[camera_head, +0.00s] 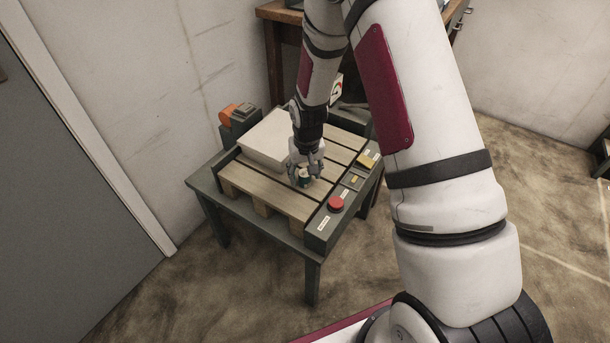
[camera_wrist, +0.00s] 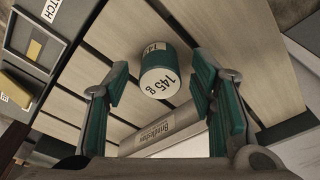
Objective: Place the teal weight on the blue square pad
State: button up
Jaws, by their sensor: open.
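The teal weight (camera_wrist: 158,62) is a short cylinder with a white top marked "145 g". It stands on the wooden slats between my fingers in the wrist view, with a gap on both sides. My gripper (camera_wrist: 160,76) is open around it, with teal pads on its fingers. In the head view my gripper (camera_head: 306,170) points down over the slatted platform, and the weight (camera_head: 304,178) is mostly hidden by the fingers. I cannot make out a blue square pad in either view.
The platform (camera_head: 262,203) sits on a dark table (camera_head: 283,248). A white box (camera_head: 268,138) lies at its back left. A control strip with a red button (camera_head: 336,203) and a yellow piece (camera_head: 367,160) runs along the right. An orange device (camera_head: 233,113) stands behind.

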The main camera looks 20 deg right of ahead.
notch_tip(320, 180, up, 11)
jog(key=s+p, duration=0.1)
jog(key=p, duration=0.1)
jog(key=shift+s+a, duration=0.15)
jog(key=shift+s, duration=0.2)
